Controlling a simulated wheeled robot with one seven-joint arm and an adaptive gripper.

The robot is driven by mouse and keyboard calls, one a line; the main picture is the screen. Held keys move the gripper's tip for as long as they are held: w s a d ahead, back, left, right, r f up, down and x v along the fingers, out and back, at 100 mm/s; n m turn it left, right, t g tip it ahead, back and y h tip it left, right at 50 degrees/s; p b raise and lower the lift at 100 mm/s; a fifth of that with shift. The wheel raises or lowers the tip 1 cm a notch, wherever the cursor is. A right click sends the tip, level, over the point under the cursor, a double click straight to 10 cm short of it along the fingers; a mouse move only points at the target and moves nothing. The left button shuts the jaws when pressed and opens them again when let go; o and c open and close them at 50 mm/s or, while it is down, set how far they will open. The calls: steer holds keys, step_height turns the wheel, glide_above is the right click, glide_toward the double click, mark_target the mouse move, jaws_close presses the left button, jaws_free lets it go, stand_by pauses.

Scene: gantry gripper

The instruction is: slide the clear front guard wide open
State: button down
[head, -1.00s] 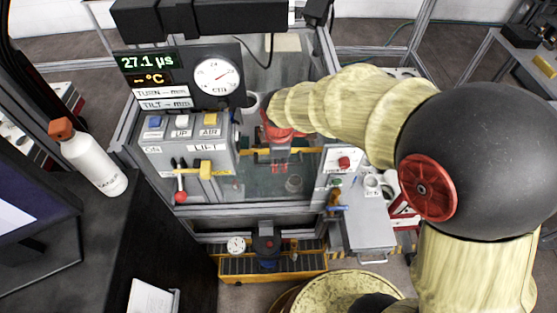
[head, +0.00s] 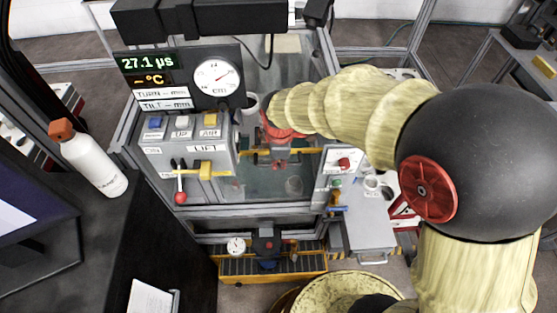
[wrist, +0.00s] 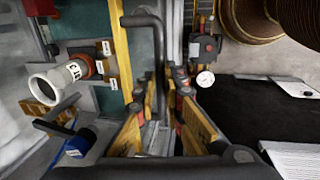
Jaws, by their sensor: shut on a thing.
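The clear front guard (head: 248,188) shows in the head view as a see-through panel across the front of the machine, below my gripper. In the wrist view a dark bar handle (wrist: 157,45) runs down between my fingers. My gripper (wrist: 164,92) is shut on this handle, its yellow-and-black fingers on either side of it. In the head view my gripper (head: 280,160) is at the machine's front, partly hidden by my own wrist. The handle is hidden there, and I cannot tell how far the guard stands open.
The control box (head: 190,145) with a red-knobbed lever (head: 180,197) stands left of my gripper. A panel with a red button (head: 344,163) is on the right. A white bottle (head: 92,160) stands on the dark counter at left.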

steer(key=shift+f, duration=0.1)
stand_by(0.3)
step_height(320, 180, down, 32)
steer(key=b, duration=1.1)
steer(key=c, duration=1.9)
jaws_free()
steer(key=shift+r, duration=0.2)
steer(key=r, duration=0.4)
steer(key=s+r, duration=0.1)
steer(key=r, duration=0.2)
steer(key=s+r, duration=0.1)
steer(key=r, duration=0.3)
steer(key=shift+s+r, duration=0.1)
steer(key=shift+r, duration=0.2)
